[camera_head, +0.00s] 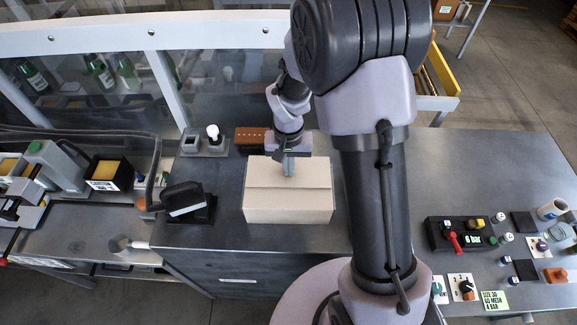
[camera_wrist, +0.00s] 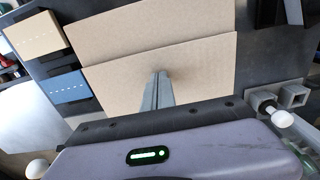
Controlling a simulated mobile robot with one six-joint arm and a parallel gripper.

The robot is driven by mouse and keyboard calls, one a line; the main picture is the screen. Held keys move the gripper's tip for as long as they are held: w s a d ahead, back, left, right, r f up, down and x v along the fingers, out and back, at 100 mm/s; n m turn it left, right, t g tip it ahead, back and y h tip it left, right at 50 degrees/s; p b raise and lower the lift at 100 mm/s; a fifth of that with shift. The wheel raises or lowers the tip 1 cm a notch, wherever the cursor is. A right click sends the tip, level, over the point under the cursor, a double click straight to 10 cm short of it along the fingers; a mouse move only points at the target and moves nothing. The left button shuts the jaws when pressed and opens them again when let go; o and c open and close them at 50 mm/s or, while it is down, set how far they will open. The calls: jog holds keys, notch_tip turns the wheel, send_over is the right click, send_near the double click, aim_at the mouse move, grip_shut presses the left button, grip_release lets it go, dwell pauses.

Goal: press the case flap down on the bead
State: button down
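The case is a tan cardboard box (camera_head: 288,207) on the grey bench in the head view. Its top shows two panels with a seam across; in the head view the rear panel, seemingly the flap (camera_head: 262,172), lies about flat. In the wrist view the flap (camera_wrist: 118,88) is the panel nearer my gripper, and the front panel (camera_wrist: 160,30) lies beyond the seam. My gripper (camera_head: 288,170) points down over the flap, fingers together with nothing seen between them. The fingertips (camera_wrist: 162,76) are at or just above the cardboard; contact is unclear. I cannot make out the bead.
A black dispenser-like device (camera_head: 187,203) stands left of the case. Grey sockets and a white knob (camera_head: 213,132) are behind left, beside an orange-brown block (camera_head: 250,138). A control box (camera_head: 460,234) sits right.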

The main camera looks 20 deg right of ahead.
notch_tip(320, 180, up, 10)
jog(key=p, duration=0.6)
